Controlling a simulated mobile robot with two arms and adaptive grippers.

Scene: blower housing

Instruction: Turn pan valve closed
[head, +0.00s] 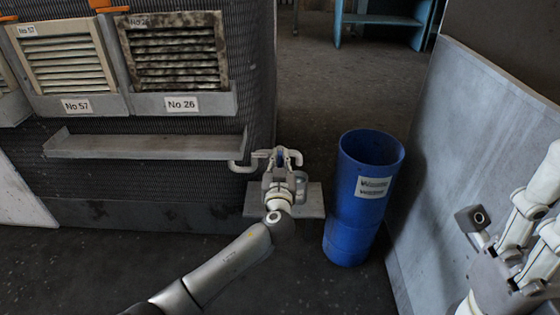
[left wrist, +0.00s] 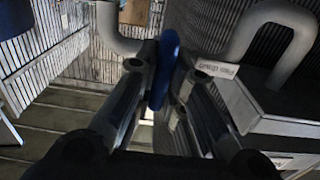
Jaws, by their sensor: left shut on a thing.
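The pan valve has a blue handle (head: 280,157) on a pale bent pipe (head: 246,165) at the lower right corner of the blower housing. My left gripper (head: 279,174) reaches up to it and covers much of it in the head view. In the left wrist view the blue handle (left wrist: 167,65) stands edge-on between the two fingers of my left gripper (left wrist: 160,80), which is shut on it. The pipe (left wrist: 270,20) bends on both sides. My right gripper (head: 505,245) is at the right edge, partly cut off, apart from the valve.
A blue waste bin (head: 350,205) stands just right of the valve. A grey panel (head: 475,130) rises further right. A grey shelf (head: 145,147) and louvred filters No 57 (head: 67,63) and No 26 (head: 175,58) are on the housing. The floor behind the bin is open.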

